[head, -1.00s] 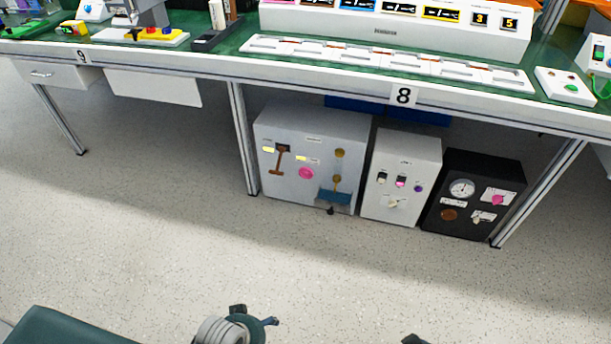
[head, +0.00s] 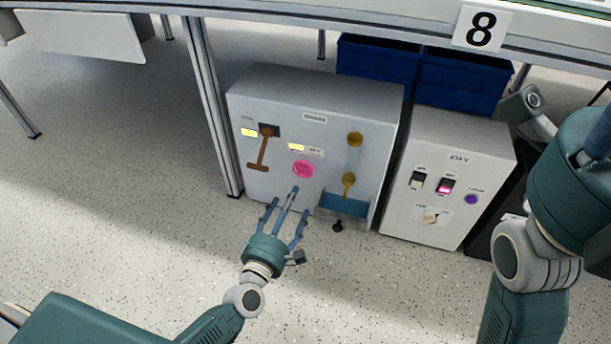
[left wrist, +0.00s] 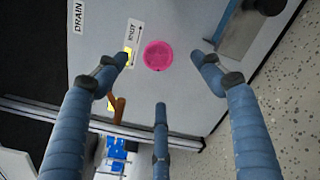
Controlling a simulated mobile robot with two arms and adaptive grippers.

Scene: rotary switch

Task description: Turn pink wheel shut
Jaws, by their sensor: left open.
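The pink wheel (head: 303,169) is a round knob on the front of a light grey cabinet (head: 375,95), right of a brown lever. In the left wrist view the wheel (left wrist: 158,56) lies between the spread fingertips, close to a label with an arrow whose word is hard to read. My left gripper (head: 285,205) is open and empty, its blue fingers pointing at the cabinet just below the wheel in the head view. Contact with the wheel does not show. My right arm comes in at the right edge; I cannot make out its gripper.
The brown lever (head: 261,151) and a yellow-fitted sight tube (head: 352,160) flank the wheel. A second white cabinet (head: 457,150) stands to the right. A table leg (head: 211,110) stands left of the cabinet. Blue bins (head: 378,62) sit behind. The floor in front is mostly clear.

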